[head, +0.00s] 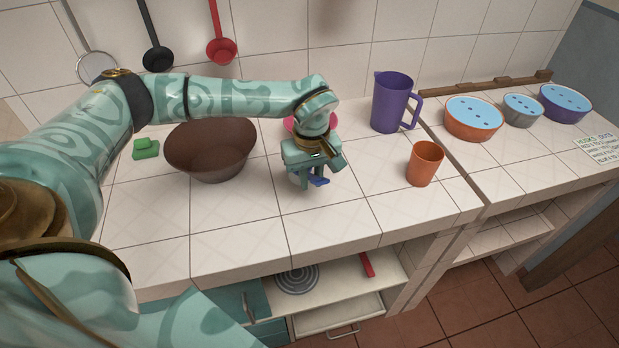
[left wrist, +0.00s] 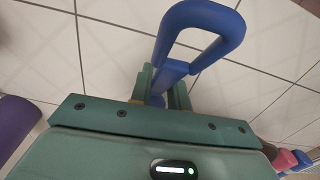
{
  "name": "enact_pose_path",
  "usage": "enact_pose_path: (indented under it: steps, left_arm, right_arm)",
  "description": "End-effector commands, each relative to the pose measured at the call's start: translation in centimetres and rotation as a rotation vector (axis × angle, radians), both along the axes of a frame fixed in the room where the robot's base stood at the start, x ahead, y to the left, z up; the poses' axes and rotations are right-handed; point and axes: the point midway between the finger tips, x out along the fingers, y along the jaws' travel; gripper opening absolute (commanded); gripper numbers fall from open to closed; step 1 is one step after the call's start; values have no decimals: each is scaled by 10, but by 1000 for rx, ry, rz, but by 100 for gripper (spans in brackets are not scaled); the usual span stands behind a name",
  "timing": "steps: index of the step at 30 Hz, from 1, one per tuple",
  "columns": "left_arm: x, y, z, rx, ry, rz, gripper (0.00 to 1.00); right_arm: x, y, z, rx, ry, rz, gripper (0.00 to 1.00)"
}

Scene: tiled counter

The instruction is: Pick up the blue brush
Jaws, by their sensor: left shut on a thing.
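The blue brush (head: 319,182) shows only as a small blue piece under my left gripper (head: 312,184) in the head view. In the left wrist view, its blue looped handle (left wrist: 238,28) sticks out beyond the fingers. My left gripper (left wrist: 163,95) is shut on the shaft below the loop. The brush's other end is hidden by the gripper. The gripper is low over the counter (head: 240,225); I cannot tell whether the brush touches the tiles. My right gripper is not in view.
A brown bowl (head: 211,160) and a green brush (head: 146,149) lie left of the gripper. A pink object (head: 292,124) is partly hidden behind my wrist. A purple jug (head: 391,103) and orange cup (head: 424,164) stand to the right. The counter's front middle is clear.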

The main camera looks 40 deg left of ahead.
Motion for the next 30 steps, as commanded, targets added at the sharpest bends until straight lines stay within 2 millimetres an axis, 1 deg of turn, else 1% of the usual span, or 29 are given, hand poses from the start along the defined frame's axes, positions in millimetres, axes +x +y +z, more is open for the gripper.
enact_pose_path:
  steps: [3,4,5,9,11,12,15,18,21,25,30]
  left_arm:
    - [1,0,24,0,-8,-1,0]
    - [-2,0,29,0,-6,-2,0]
    - [-8,1,35,0,-5,-2,0]
    - [-39,1,73,0,-6,-2,0]
    - [-52,1,88,0,-6,-1,0]
    - [-65,2,91,0,-3,-2,0]
    - [-92,2,101,0,-1,-2,0]
    - [-113,2,110,0,-2,-1,0]
    - [-127,2,115,0,-2,-2,0]
    - [-138,2,119,1,-1,1,0]
    - [-140,2,120,1,-1,0,0]
  right_arm:
    - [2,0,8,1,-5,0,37]
    - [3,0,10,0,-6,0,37]
    - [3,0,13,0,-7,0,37]
    - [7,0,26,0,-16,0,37]
    - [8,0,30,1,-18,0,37]
    - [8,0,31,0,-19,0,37]
    - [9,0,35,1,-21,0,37]
    - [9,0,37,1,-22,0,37]
    - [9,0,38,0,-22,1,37]
    - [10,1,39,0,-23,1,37]
    - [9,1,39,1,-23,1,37]
